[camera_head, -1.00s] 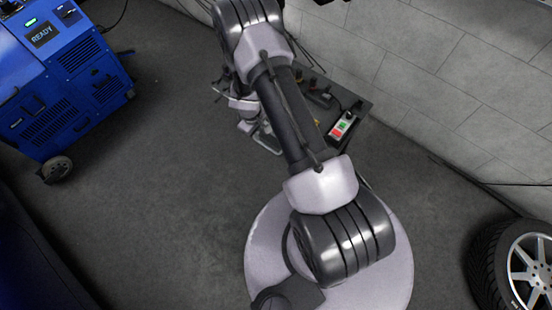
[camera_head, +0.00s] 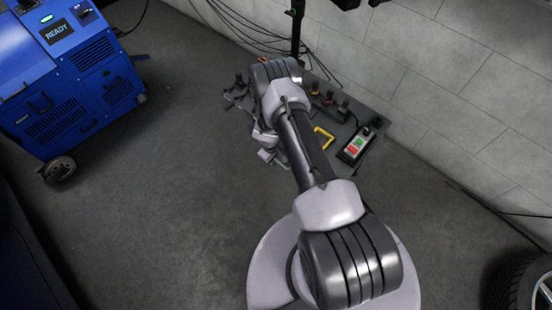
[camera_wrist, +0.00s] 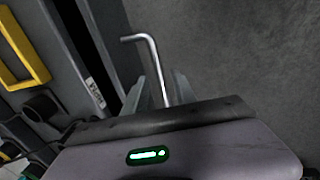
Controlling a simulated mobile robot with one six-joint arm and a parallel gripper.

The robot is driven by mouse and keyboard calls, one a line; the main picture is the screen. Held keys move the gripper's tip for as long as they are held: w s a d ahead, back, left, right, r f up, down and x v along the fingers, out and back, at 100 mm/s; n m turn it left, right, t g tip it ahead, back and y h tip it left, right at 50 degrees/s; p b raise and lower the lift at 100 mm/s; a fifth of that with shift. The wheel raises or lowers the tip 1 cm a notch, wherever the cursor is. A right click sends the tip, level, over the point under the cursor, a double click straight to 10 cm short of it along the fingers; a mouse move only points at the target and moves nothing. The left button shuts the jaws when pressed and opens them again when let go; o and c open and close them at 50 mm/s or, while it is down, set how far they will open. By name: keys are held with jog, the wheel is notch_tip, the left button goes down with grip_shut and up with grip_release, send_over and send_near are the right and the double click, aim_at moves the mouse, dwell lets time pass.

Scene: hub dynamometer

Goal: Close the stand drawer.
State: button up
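The stand (camera_head: 375,122) is a dark low unit by the wall, partly hidden behind my arm in the head view. In the wrist view, a grey panel with a small label (camera_wrist: 94,92) lies left of centre, with a dark gap (camera_wrist: 78,35) along it. I cannot tell how far the drawer is out. A bent metal rod, apparently the handle (camera_wrist: 152,62), stands right of the panel. My gripper (camera_wrist: 168,88) points at the rod, its two fingers close on either side of it. Contact and grip are unclear. In the head view, the fingers are too small to make out.
A yellow bracket (camera_head: 323,138) and a control box with red and green buttons (camera_head: 356,145) are on the stand. A blue machine (camera_head: 75,80) stands at the left. A tyre (camera_head: 520,280) is at lower right. Cables run along the wall. The floor left of the stand is clear.

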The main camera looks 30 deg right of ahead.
jog(key=shift+c, duration=0.4)
grip_shut()
dwell(0.9)
